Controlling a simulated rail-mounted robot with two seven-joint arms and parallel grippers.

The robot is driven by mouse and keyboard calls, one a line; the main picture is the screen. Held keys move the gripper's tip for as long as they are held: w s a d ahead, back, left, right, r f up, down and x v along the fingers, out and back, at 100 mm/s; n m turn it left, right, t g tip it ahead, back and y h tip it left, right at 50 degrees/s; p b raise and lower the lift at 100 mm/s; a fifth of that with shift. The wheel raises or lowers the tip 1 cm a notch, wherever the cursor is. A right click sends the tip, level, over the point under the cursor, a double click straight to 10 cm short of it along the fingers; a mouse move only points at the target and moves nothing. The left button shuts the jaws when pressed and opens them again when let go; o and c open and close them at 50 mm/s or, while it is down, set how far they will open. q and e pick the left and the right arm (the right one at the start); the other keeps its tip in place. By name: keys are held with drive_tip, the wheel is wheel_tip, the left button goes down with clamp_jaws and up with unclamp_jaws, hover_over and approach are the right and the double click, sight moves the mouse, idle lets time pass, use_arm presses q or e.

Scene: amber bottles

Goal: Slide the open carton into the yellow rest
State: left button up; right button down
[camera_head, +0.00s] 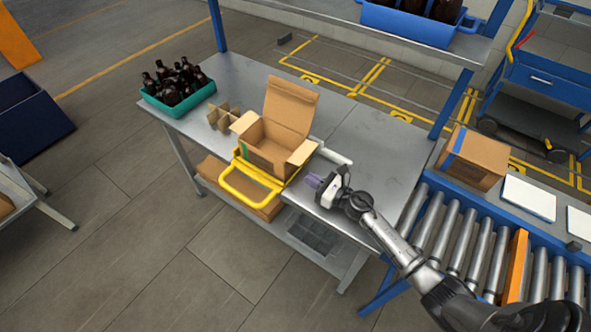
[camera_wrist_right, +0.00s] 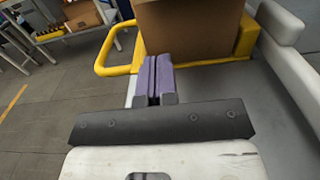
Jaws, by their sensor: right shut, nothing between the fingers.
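The open carton (camera_head: 276,137) is brown cardboard with its flaps up. It stands upright on the grey metal table, at or in the yellow rest (camera_head: 250,187), whose loop handle sticks out past the table's front edge. I cannot tell whether the carton is fully seated. My right gripper (camera_head: 314,182) is shut and empty, just right of the carton and apart from it. In the right wrist view its purple fingers (camera_wrist_right: 154,78) are together in front of the carton's side (camera_wrist_right: 190,28), with the yellow rest (camera_wrist_right: 118,50) around the carton's base. My left gripper is not in view.
A teal crate of amber bottles (camera_head: 206,92) and a cardboard divider (camera_head: 222,117) stand left on the table. A white bar (camera_head: 335,157) lies right of the carton. The table's right part is clear. A roller conveyor (camera_head: 470,237) with a closed carton (camera_head: 475,158) is at the right.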

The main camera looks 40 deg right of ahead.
sight(289, 167)
drive_tip(key=x, duration=0.5)
drive_tip(key=shift+w+a, duration=0.15)
drive_tip(key=shift+w, duration=0.1)
drive_tip(key=shift+w+a, duration=0.1)
drive_tip(key=shift+w, duration=0.2)
